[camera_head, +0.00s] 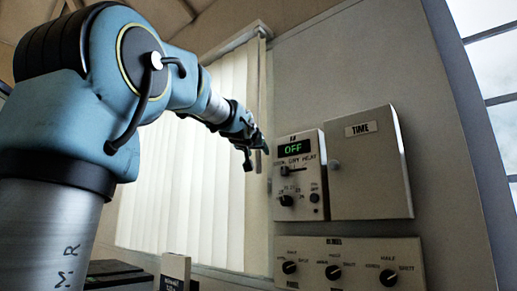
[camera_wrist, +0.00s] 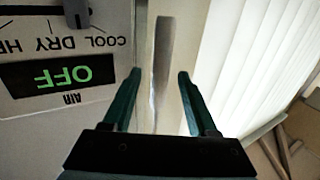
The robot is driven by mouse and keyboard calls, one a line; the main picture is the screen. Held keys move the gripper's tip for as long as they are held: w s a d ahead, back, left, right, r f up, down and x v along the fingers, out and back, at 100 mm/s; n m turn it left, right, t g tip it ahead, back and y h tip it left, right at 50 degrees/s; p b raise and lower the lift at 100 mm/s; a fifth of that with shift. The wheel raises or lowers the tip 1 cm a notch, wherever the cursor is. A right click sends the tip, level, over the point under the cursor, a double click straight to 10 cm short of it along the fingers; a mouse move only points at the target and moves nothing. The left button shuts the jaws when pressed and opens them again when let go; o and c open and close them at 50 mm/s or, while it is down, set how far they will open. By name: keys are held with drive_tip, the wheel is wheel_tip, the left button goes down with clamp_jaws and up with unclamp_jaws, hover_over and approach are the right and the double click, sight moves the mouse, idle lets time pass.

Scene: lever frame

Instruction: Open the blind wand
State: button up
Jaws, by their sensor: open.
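The blind wand (camera_wrist: 162,50) is a thin grey upright bar in the wrist view, against a pale wall strip beside the white blind (camera_wrist: 238,60). My gripper (camera_wrist: 160,76) is open, with one dark green finger to each side of the wand's line. The wand appears to lie beyond the fingertips, and I cannot tell the exact gap. In the head view my gripper (camera_head: 262,143) reaches to the right edge of the blind (camera_head: 205,190). A short dark piece of the wand (camera_head: 258,162) shows just below it there.
An air control panel (camera_head: 298,175) reading OFF is close to the right of my gripper; it shows upside down in the wrist view (camera_wrist: 60,75). A TIME box (camera_head: 370,170) and a lower panel with several knobs (camera_head: 350,262) are further right and below.

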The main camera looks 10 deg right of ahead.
drive_tip(key=shift+p+x, duration=0.35)
drive_tip(key=shift+x, duration=0.9)
drive_tip(key=shift+c, duration=0.3)
clamp_jaws()
